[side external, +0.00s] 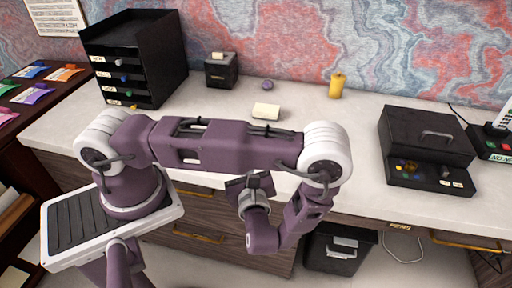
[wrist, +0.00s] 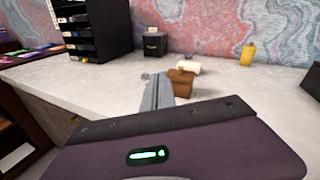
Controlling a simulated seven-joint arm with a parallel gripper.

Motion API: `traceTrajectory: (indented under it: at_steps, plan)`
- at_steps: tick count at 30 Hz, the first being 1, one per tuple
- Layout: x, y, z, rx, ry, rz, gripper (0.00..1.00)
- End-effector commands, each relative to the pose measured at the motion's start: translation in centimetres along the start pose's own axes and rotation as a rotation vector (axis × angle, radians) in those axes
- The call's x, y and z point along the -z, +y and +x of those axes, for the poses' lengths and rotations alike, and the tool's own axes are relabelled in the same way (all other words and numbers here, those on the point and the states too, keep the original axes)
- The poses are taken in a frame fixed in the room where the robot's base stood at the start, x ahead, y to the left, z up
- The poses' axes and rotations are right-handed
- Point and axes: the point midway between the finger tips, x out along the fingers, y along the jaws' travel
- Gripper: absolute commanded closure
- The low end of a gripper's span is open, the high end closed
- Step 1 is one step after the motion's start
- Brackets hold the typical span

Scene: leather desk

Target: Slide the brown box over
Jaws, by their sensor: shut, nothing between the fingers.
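The brown box (wrist: 181,83) stands on the pale desk top in the wrist view, just right of my fingertips. My gripper (wrist: 153,80) is shut and empty, its grey fingers pointing forward over the desk. The fingers look beside the box's left side; I cannot tell whether they touch it. In the side view my gripper (side external: 247,184) is low at the desk's front edge, partly covered by my arm. The brown box does not show there and seems hidden behind my arm.
A cream block (side external: 266,111) lies behind the brown box. A small black box (side external: 221,72), a yellow container (side external: 337,86) and a purple item (side external: 267,85) stand near the wall. A black drawer unit (side external: 132,60) is left, a black case (side external: 427,145) right. Free desk lies between.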

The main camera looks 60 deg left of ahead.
Motion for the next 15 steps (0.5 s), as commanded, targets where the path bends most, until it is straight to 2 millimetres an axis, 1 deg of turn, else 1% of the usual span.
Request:
traceTrajectory:
  at_steps: [1,3,6,9,11,14,15]
  plan:
    - [2.3,0.5,0.1,0.103,-0.012,0.075,1.00]
    - [4.9,0.9,0.2,0.224,-0.017,0.145,1.00]
    - [7.2,1.5,0.3,0.331,-0.013,0.206,1.00]
    - [8.0,1.7,0.6,0.370,-0.010,0.228,1.00]
    - [8.1,1.5,1.0,0.373,-0.010,0.230,1.00]
    - [8.1,1.0,2.6,0.369,-0.011,0.229,1.00]
    - [8.1,0.7,3.4,0.367,-0.012,0.229,1.00]
